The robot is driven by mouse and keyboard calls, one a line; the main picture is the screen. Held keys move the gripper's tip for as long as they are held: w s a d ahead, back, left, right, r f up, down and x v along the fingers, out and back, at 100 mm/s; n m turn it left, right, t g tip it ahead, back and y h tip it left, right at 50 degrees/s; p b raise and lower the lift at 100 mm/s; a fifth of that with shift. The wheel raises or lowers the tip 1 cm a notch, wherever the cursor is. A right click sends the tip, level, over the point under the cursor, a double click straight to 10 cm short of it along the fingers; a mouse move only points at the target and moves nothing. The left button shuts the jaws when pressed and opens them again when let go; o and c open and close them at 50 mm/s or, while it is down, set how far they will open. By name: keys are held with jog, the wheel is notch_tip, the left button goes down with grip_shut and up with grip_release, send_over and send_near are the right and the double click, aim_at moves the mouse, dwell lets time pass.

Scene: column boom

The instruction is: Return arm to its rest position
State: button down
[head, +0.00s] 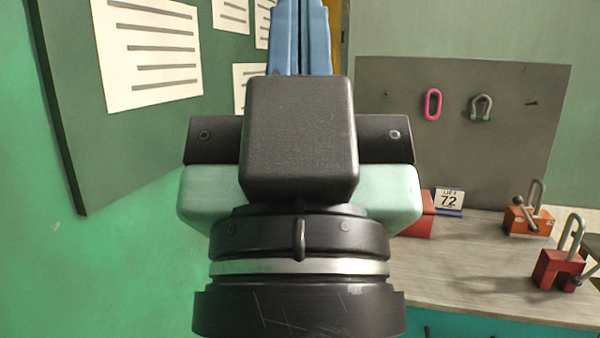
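My arm's end fills the middle of the head view, seen from behind, with its dark wrist, pale green body and black block. My gripper (301,30) points up and away from the camera. Its two blue fingers lie side by side with only a thin dark line between them, so it looks shut. Nothing shows between the fingers. Their tips are cut off by the top edge of the picture.
A green board (150,140) with paper sheets hangs at left. A grey panel (400,140) holds a pink link (433,90) and a shackle (481,108).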

notch_tip(320, 180, up, 13)
jog(key=p, duration=1)
jog(key=shift+p, duration=0.4)
jog(key=shift+r, duration=0.1)
